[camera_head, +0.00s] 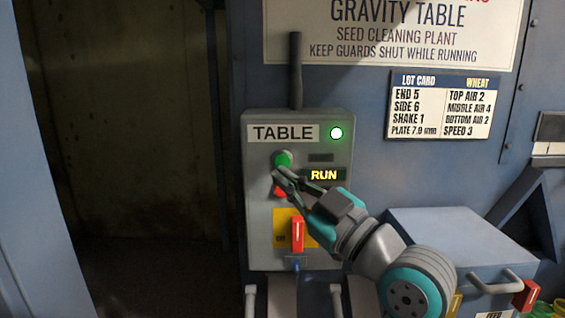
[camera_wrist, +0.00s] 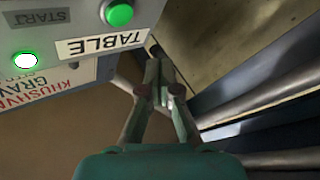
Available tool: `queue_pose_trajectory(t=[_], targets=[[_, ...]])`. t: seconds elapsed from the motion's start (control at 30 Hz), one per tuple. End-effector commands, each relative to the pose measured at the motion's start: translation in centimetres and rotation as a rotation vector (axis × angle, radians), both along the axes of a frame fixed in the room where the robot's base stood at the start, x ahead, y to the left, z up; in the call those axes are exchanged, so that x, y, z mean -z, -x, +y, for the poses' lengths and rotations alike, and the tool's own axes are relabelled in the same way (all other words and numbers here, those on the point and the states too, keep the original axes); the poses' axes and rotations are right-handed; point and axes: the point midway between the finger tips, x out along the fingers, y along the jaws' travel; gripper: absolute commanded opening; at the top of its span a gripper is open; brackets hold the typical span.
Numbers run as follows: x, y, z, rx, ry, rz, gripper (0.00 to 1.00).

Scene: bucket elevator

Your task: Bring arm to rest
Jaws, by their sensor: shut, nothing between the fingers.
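My gripper (camera_head: 281,175) is shut and empty in front of the grey TABLE control box (camera_head: 262,228) in the head view. My arm reaches in from the lower right. In the wrist view my gripper (camera_wrist: 158,75) has its fingers together, beside the box with the TABLE label (camera_wrist: 98,43). The green button (camera_wrist: 119,13) shows at the top there.
The box has a lit white-green lamp (camera_head: 336,133), a lit RUN display (camera_head: 324,175) and a red switch handle (camera_head: 298,234). A blue-grey housing (camera_head: 455,228) with a handle stands at right. A dark opening (camera_head: 110,130) lies at left. A lot card (camera_head: 438,105) hangs on the wall.

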Motion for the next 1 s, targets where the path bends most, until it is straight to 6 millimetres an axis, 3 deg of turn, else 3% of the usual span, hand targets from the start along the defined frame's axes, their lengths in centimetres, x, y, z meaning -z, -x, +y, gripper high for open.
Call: queue_pose_trajectory(t=[0.37,0.47,0.57,0.77,1.0], targets=[[0.0,0.0,0.0,0.001,-0.001,0.0,0.0],[0.9,-0.2,-0.2,0.008,-0.01,0.014,0.0],[3.3,-0.5,-0.8,0.029,-0.036,0.052,0.0],[10.8,-0.9,-2.9,0.106,-0.114,0.159,0.0],[19.7,0.6,-5.7,0.21,-0.197,0.276,0.0]])
